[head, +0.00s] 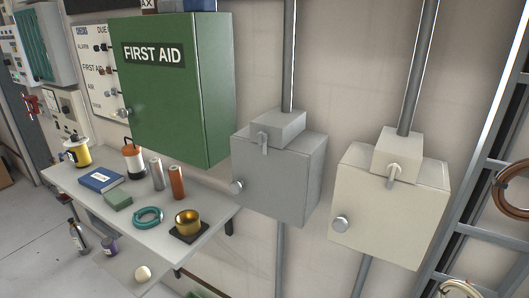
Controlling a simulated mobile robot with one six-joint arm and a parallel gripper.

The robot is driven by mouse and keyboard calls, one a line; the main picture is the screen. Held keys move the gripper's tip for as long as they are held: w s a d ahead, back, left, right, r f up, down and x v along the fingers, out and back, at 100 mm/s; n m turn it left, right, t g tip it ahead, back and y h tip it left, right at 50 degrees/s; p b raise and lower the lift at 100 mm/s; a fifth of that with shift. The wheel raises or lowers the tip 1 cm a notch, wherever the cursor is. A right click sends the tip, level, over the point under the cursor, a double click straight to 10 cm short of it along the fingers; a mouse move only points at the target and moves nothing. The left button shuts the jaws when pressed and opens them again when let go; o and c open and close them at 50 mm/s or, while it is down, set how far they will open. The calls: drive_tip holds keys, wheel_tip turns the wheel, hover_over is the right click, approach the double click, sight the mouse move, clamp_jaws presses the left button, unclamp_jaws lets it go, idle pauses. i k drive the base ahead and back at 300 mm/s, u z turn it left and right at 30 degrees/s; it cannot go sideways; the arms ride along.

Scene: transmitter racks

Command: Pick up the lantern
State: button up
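A yellow canister with a dark top and a pale label (76,152) stands at the shelf's far left end. It could also be a lantern; at this size I cannot tell for sure. The cabinet's lower edge is close above the white and orange item. My gripper is not in view.
The green first aid cabinet (178,88) overhangs the shelf. A blue book (101,180), green block (118,200), grey cylinder (157,174), copper cylinder (177,182), teal ring (147,217) and brass cup (187,223) crowd the shelf. Grey (276,175) and cream (385,205) boxes stand right.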

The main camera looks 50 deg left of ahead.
sight(137, 170)
drive_tip(key=u, duration=2.65)
drive_tip(key=k, duration=0.8)
drive_tip(key=i, duration=0.8)
drive_tip(key=u, duration=0.25)
